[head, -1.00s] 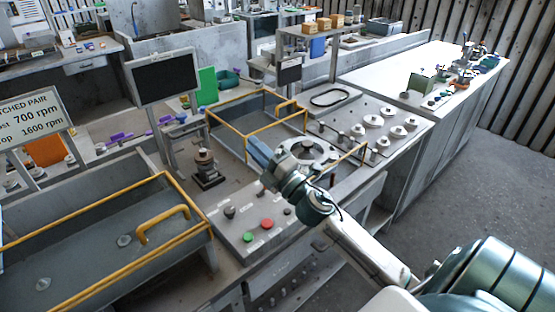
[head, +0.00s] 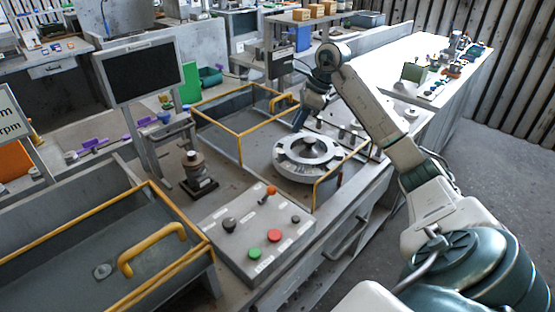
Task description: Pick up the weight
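Several pale, round, knobbed pieces that look like the weights sit on a grey board at the right of the bench. One of them (head: 411,113) shows just right of my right arm; most others are hidden behind that arm. My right gripper (head: 299,124) points down at the left end of this board, behind the round slotted disc. Its fingers are small and partly hidden, so I cannot tell whether they are open, nor whether they touch anything. My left gripper is not in view.
The round grey slotted disc (head: 291,169) stands on the bench beside a yellow guard rail. A yellow-framed bay (head: 222,118) lies to its left. A control box (head: 243,240) with red and green buttons is in front. A dark screen (head: 140,72) stands at left.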

